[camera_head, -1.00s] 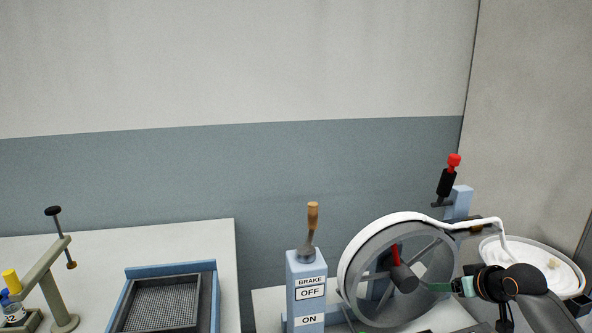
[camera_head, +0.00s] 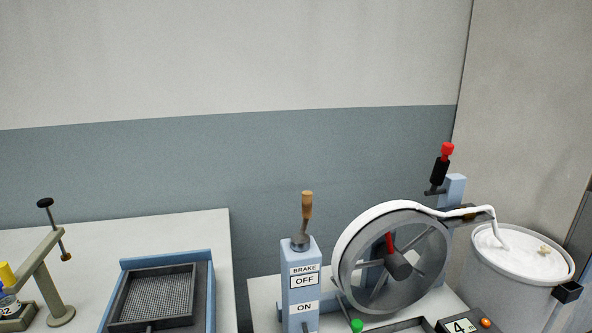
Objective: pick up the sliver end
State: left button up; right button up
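A thick white sliver (camera_head: 374,219) lies over the top of the grey spoked wheel (camera_head: 392,262). It runs right along a dark arm and drops into a white can (camera_head: 510,282) at the right. White material fills the top of the can. A small cream tuft (camera_head: 543,250) lies on it near the right rim; I cannot tell whether it is the sliver end. Neither of my grippers is in view.
A brake post (camera_head: 301,282) with a wooden-handled lever (camera_head: 306,212) stands left of the wheel. A red-topped black handle (camera_head: 442,166) rises behind it. A mesh-bottomed tray (camera_head: 155,294) sits on the left table, which has bare room behind it. A dark block (camera_head: 567,292) is at the can's right side.

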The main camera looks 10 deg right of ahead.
aim_at(458, 213)
jog(key=z, duration=1.25)
jog(key=u, duration=0.65)
jog(key=i+l+u, duration=0.1)
jog(key=l+u, duration=0.25)
jog(key=u, duration=0.15)
jog(key=l+u, duration=0.8)
jog(key=l, duration=0.45)
